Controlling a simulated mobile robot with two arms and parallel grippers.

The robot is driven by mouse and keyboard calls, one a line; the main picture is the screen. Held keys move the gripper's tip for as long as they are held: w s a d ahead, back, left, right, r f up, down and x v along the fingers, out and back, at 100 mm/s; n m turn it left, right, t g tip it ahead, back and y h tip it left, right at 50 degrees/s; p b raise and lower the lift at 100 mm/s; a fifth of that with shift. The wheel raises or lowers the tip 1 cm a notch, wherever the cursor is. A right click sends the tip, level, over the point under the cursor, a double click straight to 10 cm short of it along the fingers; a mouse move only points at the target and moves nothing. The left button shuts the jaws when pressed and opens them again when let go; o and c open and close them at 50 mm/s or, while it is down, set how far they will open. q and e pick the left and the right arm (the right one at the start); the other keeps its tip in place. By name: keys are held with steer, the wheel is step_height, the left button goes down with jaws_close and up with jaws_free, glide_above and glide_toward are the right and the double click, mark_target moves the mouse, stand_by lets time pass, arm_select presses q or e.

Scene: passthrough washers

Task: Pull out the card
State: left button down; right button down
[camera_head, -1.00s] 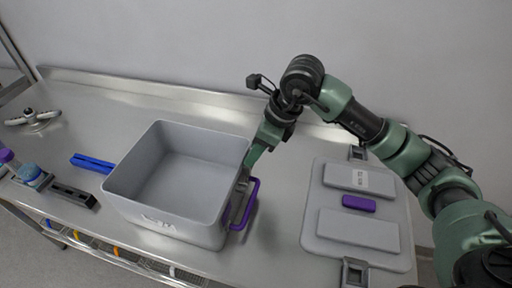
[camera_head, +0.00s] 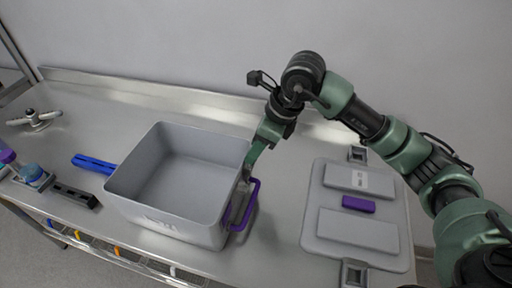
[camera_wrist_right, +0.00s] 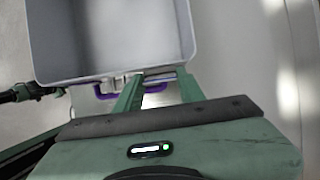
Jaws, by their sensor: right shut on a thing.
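A grey open bin (camera_head: 155,214) stands on the bench with a purple handle (camera_head: 252,203) at its right side. My right gripper (camera_head: 246,176) reaches down from above at this right wall, beside the handle. In the right wrist view, my right gripper's two fingers (camera_wrist_right: 160,86) stand on either side of a pale flat piece (camera_wrist_right: 157,77) at the bin's wall, close to the purple handle. Whether this piece is the card I cannot tell. No card shows clearly elsewhere. My left gripper is not in view.
A grey lid (camera_head: 312,228) with a purple grip (camera_head: 358,204) lies to the right. A blue bar (camera_head: 93,163), a black rack (camera_head: 75,195) and bottles (camera_head: 32,174) are at the left. A metal knob (camera_head: 36,120) lies at the back left. The bench behind the bin is clear.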

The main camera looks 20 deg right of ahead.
step_height(320, 180, up, 6)
steer(key=p, duration=0.3)
steer(key=shift+r, duration=0.15)
stand_by(0.6)
